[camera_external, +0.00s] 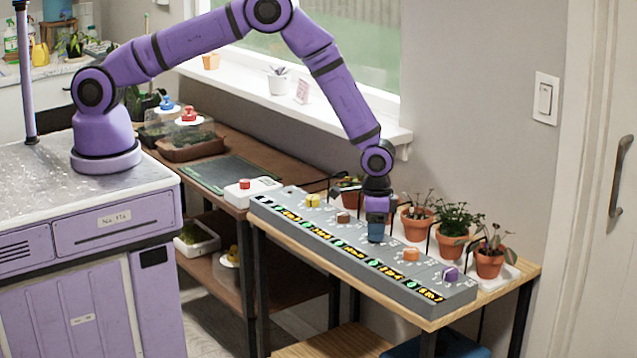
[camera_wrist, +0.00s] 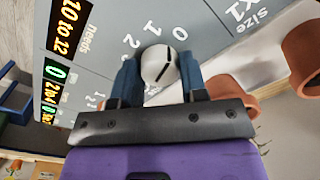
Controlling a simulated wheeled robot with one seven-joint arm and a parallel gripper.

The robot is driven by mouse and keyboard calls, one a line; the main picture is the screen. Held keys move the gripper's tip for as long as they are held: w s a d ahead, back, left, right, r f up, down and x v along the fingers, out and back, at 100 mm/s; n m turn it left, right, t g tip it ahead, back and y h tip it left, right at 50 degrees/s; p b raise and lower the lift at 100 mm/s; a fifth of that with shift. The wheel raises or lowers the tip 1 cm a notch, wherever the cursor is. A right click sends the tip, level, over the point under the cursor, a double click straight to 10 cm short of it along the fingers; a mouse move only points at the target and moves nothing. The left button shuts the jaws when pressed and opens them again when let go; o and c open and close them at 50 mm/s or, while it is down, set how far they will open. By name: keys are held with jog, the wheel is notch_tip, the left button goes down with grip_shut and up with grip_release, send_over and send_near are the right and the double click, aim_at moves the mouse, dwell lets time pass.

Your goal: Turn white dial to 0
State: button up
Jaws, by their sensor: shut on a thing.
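The white dial (camera_wrist: 158,66) is round and sits on the grey panel (camera_wrist: 105,55) in the wrist view. The printed numbers 0, 1 and 2 curve around its far side, with 0 at the upper right. A dark line crosses the dial's face, but I cannot tell for sure which number it points at. My gripper (camera_wrist: 159,72) is shut on the dial, one blue finger on each side. In the external view my gripper (camera_external: 377,230) points down onto the sloped control panel (camera_external: 300,237) and hides the white dial.
Yellow (camera_external: 313,200), brown (camera_external: 343,216), orange (camera_external: 411,254) and purple (camera_external: 450,273) knobs sit along the same panel. Several potted plants (camera_external: 451,238) stand close behind it. A white box with a red button (camera_external: 245,184) is at the panel's left end.

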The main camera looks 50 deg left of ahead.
dwell(0.3)
jog(key=o, duration=0.9)
jog(key=shift+r, duration=0.1)
notch_tip(320, 180, up, 11)
jog(key=shift+f, duration=0.2)
dwell(0.4)
